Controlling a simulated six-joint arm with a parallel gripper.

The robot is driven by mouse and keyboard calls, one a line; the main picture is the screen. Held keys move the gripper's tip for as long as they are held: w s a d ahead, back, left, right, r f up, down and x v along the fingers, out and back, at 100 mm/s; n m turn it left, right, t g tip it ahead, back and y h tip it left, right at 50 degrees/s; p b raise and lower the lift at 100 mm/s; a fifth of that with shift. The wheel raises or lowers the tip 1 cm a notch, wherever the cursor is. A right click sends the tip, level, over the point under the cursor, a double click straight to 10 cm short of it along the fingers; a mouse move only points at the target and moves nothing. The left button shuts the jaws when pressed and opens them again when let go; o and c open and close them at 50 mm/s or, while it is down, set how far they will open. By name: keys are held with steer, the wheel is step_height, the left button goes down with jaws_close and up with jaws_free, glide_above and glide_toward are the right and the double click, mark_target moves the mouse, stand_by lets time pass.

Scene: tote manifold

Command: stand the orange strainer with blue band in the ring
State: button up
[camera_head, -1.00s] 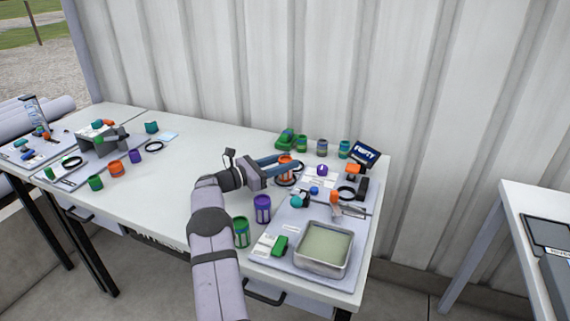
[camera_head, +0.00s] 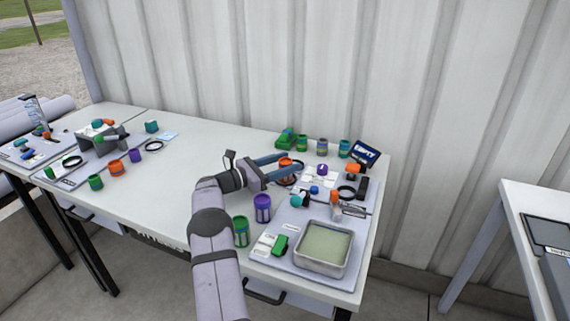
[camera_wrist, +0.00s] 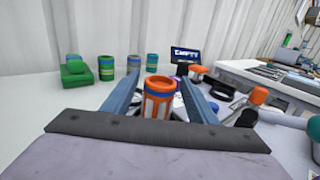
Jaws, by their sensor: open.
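The orange strainer with blue band (camera_wrist: 157,100) stands upright between the two blue fingers of my gripper (camera_wrist: 160,78) in the wrist view. The fingers are spread, with a gap on each side of the strainer. In the head view the strainer (camera_head: 285,162) is partly hidden by the fingers of my gripper (camera_head: 294,161). A dark ring (camera_head: 288,181) shows around or just under the strainer's base at the tray's back left. The fingers hide part of it, so I cannot tell how fully the base sits inside.
A purple can (camera_head: 262,208) and a green can (camera_head: 241,231) stand in front of my gripper. Several green and blue cans line the back, beside a dark sign (camera_head: 366,153). A metal pan (camera_head: 323,248) sits at the tray's front. The table's left middle is clear.

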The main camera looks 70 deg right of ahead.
steer(key=shift+w+a, duration=0.25)
steer(key=b+v, duration=0.1)
steer(key=v, duration=1)
steer(key=shift+a, duration=0.15)
steer(key=shift+r, duration=0.1)
